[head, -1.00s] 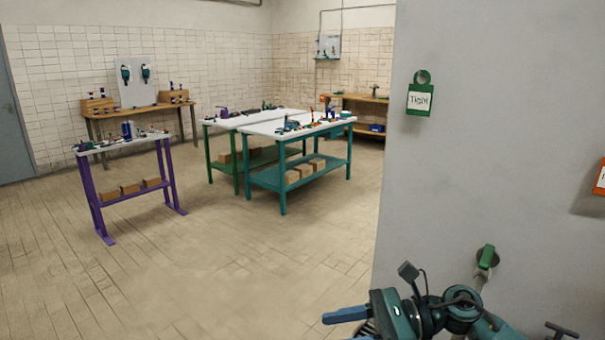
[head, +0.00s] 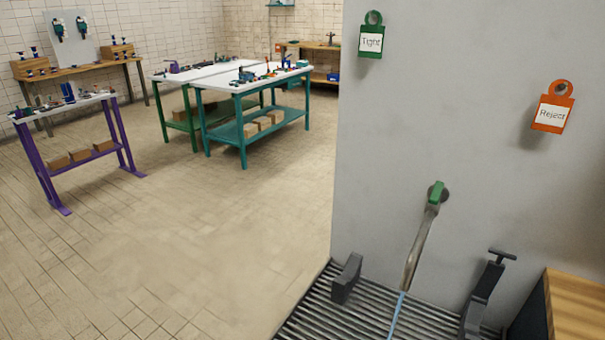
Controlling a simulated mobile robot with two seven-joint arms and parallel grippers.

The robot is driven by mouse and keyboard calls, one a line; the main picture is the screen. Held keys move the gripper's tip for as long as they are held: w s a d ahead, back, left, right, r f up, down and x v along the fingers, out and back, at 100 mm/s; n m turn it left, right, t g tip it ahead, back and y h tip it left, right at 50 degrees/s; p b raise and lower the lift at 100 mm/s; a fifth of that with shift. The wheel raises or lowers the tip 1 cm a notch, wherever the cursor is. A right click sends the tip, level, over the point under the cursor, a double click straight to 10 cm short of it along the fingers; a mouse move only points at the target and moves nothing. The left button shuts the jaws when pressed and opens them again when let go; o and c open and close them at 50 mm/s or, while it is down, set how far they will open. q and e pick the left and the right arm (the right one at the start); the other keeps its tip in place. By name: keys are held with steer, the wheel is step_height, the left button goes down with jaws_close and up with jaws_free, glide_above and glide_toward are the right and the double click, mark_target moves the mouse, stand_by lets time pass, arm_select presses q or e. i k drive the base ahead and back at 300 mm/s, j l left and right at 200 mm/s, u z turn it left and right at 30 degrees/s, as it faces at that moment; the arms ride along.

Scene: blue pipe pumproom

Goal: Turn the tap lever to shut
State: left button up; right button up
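The tap (head: 418,245) comes out of the grey wall at the lower right in the head view. A thin light blue streak (head: 396,314), which looks like running water, drops from the spout's end to the slatted grate (head: 350,318). Neither of my grippers is in view, and nothing touches the lever.
A dark block (head: 346,278) and a dark clamp-like piece (head: 484,291) stand on the grate. A wooden-topped bench (head: 577,301) is at the right. A green "Tight" tag (head: 371,40) and an orange "Reject" tag (head: 552,112) hang on the wall.

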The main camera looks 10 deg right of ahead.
mark_target(434, 199)
steer(key=k+z, duration=0.15)
steer(key=z, duration=0.25)
steer(key=k+l+z, duration=0.1)
steer(key=z, duration=0.35)
